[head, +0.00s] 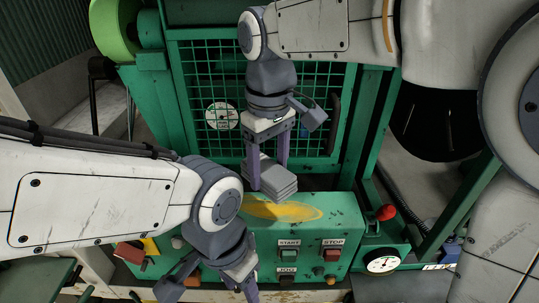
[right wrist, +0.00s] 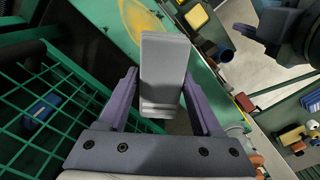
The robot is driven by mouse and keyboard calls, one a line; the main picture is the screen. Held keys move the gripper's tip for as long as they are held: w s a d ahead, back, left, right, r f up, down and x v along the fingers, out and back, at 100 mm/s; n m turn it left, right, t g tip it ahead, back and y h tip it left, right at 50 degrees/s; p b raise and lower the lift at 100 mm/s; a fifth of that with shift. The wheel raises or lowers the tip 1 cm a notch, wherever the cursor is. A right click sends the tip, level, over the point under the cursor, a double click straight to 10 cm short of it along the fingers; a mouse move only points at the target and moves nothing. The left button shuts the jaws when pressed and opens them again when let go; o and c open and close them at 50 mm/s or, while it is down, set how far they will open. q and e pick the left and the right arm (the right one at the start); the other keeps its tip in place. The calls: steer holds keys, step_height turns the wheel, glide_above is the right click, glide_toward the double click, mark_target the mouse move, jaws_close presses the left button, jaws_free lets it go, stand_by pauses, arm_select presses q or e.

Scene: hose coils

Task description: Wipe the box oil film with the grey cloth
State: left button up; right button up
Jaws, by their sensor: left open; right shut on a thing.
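The grey cloth (head: 272,180) is a folded, layered pad. My right gripper (head: 268,168) is shut on it, and it also shows between the purple fingers in the right wrist view (right wrist: 165,75). The yellow oil film (head: 285,209) is an oval smear on top of the green box (head: 335,206); it shows at the top of the right wrist view (right wrist: 142,20). The cloth is at the film's back edge; I cannot tell whether it touches the box. My left gripper (head: 246,286) is open, low in front of the box, its fingertips cut off by the frame.
The box front carries START and STOP buttons (head: 331,254). A red-knobbed lever (head: 385,212) and a gauge (head: 382,263) stand at its right. A green mesh guard (head: 215,75) rises behind the box, close to my right gripper.

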steer(key=shift+d, duration=0.1)
steer(key=shift+s+f, duration=0.1)
steer(key=shift+f, duration=0.25)
steer(key=shift+f+b, duration=1.8)
steer(key=shift+f, duration=0.45)
steer(key=shift+r+p, duration=0.1)
steer(key=shift+p, duration=0.25)
